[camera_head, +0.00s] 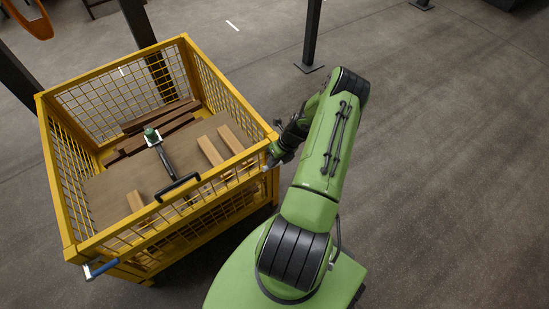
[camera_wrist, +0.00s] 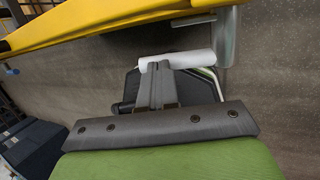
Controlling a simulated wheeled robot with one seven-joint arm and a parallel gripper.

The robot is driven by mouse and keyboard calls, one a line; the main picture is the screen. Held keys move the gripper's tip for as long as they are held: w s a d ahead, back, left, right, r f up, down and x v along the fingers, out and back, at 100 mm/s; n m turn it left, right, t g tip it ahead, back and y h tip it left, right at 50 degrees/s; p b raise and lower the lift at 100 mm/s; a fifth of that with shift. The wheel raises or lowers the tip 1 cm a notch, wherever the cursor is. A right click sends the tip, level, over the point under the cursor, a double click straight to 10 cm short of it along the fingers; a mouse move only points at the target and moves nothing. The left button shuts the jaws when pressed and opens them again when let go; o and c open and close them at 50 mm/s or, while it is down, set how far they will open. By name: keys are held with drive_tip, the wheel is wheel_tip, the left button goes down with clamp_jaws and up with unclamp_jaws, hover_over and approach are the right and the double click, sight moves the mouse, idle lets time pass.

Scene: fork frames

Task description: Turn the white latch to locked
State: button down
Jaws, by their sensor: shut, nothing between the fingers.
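The white latch (camera_wrist: 178,59) shows in the wrist view as a white cylindrical handle on a bent metal rod, below the yellow crate rim. The rod runs down on the right side, near a grey metal post. My gripper (camera_wrist: 158,68) is shut and empty, with its fingertips at the left part of the white handle. I cannot tell if they touch it. In the head view my gripper (camera_head: 271,158) is at the right front corner of the yellow mesh crate (camera_head: 100,238), and it hides most of the latch there.
A blue-handled latch (camera_head: 102,268) is at the crate's left front corner. The crate holds wooden planks (camera_head: 210,150), brown boards and a black-handled tool (camera_head: 165,160). Dark posts (camera_head: 311,35) stand behind. The floor to the right is clear.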

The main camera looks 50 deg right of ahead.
drive_tip(key=shift+w+a+f, duration=0.2)
drive_tip(key=shift+a+f, duration=0.3)
drive_tip(key=shift+f, duration=0.3)
drive_tip(key=shift+a+f, duration=0.1)
drive_tip(key=shift+f, duration=0.05)
drive_tip(key=shift+s+r+p, duration=0.1)
drive_tip(key=shift+r+p, duration=0.25)
drive_tip(key=shift+p, duration=0.2)
wheel_tip(320, 180, up, 13)
drive_tip(key=s+p, duration=0.2)
drive_tip(key=p, duration=0.3)
drive_tip(key=shift+s+a+r+p, duration=0.15)
drive_tip(key=shift+s+a+p, duration=0.1)
drive_tip(key=shift+a+p, duration=0.05)
